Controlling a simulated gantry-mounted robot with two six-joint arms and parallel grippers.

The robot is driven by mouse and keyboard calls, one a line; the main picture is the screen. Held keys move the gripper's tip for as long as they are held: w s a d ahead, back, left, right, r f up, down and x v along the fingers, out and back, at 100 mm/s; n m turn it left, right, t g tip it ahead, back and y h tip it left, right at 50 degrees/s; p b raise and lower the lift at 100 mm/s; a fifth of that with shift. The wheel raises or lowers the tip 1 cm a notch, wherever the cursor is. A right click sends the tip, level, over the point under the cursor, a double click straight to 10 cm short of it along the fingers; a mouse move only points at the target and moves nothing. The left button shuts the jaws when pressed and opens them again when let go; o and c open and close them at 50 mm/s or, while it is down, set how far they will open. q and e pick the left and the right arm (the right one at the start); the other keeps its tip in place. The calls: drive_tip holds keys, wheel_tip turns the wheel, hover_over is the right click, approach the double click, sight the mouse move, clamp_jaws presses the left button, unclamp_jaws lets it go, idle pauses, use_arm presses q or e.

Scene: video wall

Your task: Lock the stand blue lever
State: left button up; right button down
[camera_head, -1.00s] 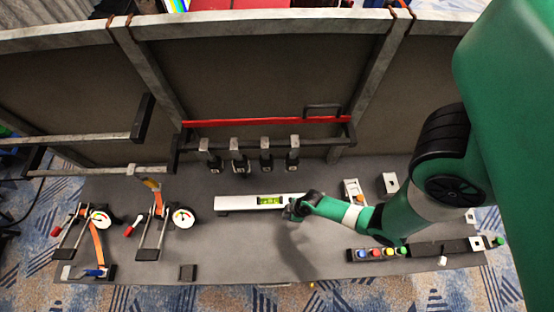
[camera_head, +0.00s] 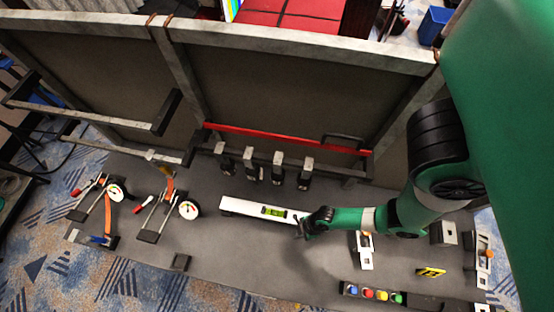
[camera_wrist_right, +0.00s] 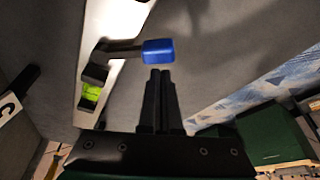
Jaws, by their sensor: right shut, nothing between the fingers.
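A blue-ended lever (camera_wrist_right: 158,51) on a black arm sticks out from a white bar in the right wrist view. The bar (camera_head: 240,207) lies on the bench in the head view and carries a green level vial (camera_head: 273,212). My right gripper (camera_head: 303,231) is at the bar's right end and hides the lever there. In the wrist view its fingers (camera_wrist_right: 160,75) are shut and empty, just short of the blue end. I cannot tell whether they touch it. My left gripper is not in view.
Two gauge stands (camera_head: 160,212) are at the left of the grey bench (camera_head: 225,255); another small blue part (camera_head: 100,239) is by the left one. Several black clamps (camera_head: 278,168) hang behind the bar. A row of coloured buttons (camera_head: 370,294) is at the front right.

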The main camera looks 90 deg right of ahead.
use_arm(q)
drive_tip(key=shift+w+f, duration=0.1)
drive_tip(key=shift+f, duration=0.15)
use_arm(e)
drive_tip(key=shift+w+d, duration=0.55)
drive_tip(key=shift+w, duration=0.1)
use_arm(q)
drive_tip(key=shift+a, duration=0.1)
